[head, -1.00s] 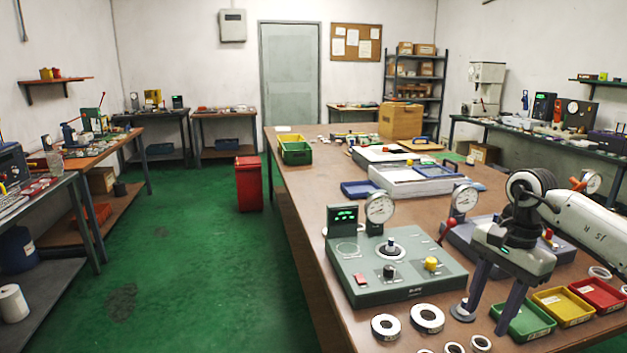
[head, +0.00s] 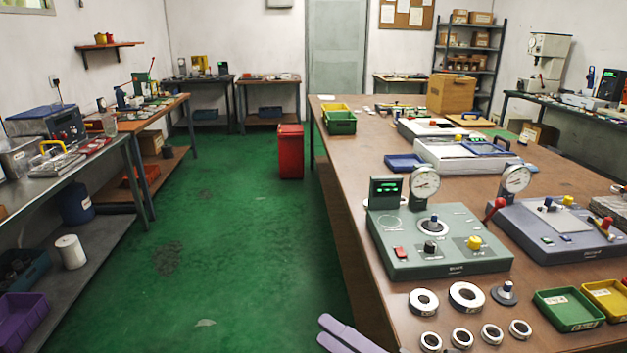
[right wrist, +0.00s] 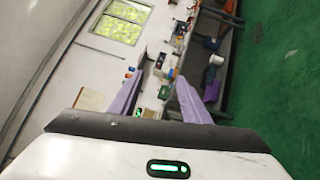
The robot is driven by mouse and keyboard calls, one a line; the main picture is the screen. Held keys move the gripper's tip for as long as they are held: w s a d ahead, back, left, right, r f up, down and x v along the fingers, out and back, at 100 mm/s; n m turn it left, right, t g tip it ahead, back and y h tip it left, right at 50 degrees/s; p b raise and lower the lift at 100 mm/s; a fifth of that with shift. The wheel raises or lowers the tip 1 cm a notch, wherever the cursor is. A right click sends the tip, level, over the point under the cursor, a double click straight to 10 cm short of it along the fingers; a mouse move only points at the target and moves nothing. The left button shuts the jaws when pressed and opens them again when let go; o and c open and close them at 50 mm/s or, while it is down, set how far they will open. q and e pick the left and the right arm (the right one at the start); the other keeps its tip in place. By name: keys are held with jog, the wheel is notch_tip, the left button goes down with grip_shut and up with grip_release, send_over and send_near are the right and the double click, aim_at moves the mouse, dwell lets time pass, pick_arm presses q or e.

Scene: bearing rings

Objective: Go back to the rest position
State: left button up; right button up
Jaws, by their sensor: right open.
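My right gripper (head: 338,334) shows at the bottom edge of the head view, its two purple-grey fingers low beside the table's near left edge. In the right wrist view it (right wrist: 156,92) is open, with nothing between the fingers. It is apart from the rings and the trays. Several bearing rings lie on the table, among them a large white-and-black one (head: 466,296) and a similar one (head: 424,301) beside it. A grey-green gauge device (head: 440,262) stands behind them. My left gripper is not in view.
The brown table (head: 385,318) fills the right side. A green tray (head: 569,309) and a yellow tray (head: 607,298) sit at its right. A blue-grey gauge device (head: 560,235) stands behind them. A red bin (head: 291,152) stands on the open green floor (head: 230,240).

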jog(key=s+d+f+m+t+h, duration=0.25)
jog(key=d+f+m+h, duration=0.55)
jog(key=m, duration=0.6)
jog(key=s+d+f+m+g+h, duration=0.2)
jog(key=s+f+m+g, duration=0.1)
jog(key=s+f+m, duration=0.4)
jog(key=s+d+f+m+g+h, duration=0.3)
jog(key=s+f+m, duration=0.4)
jog(key=s+f, duration=0.4)
jog(key=shift+f+m, duration=0.15)
jog(key=shift+m, duration=0.15)
